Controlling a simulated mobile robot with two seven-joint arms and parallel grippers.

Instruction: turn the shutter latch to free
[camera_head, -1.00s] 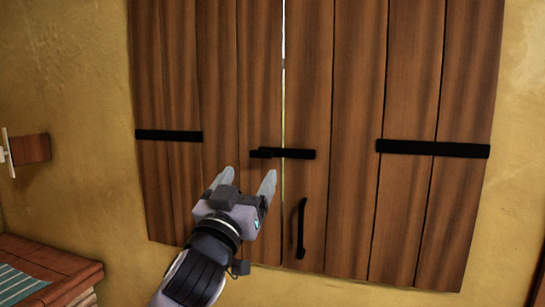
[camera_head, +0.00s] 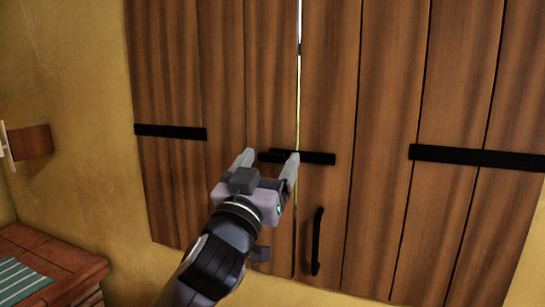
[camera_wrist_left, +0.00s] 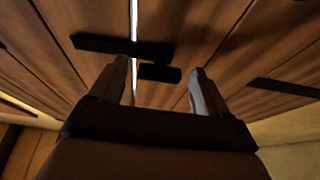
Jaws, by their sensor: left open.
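The black shutter latch (camera_head: 318,158) is a flat bar lying level across the narrow bright gap between two wooden shutter leaves, and it also shows in the left wrist view (camera_wrist_left: 100,44). A short black block (camera_head: 270,154) sits at its left end. My left gripper (camera_head: 268,156) is open in front of the latch, its fingers on either side of the block's end of the bar. The right finger overlaps the bar in the head view. In the left wrist view the block (camera_wrist_left: 160,73) shows between the fingertips, with no clear contact. My right gripper is out of view.
A curved black handle (camera_head: 317,241) hangs on the right leaf below the latch. Black hinge straps (camera_head: 170,132) cross the outer parts of the leaves. A tiled brick counter (camera_head: 60,262) stands at lower left, below a small wooden wall piece (camera_head: 30,142).

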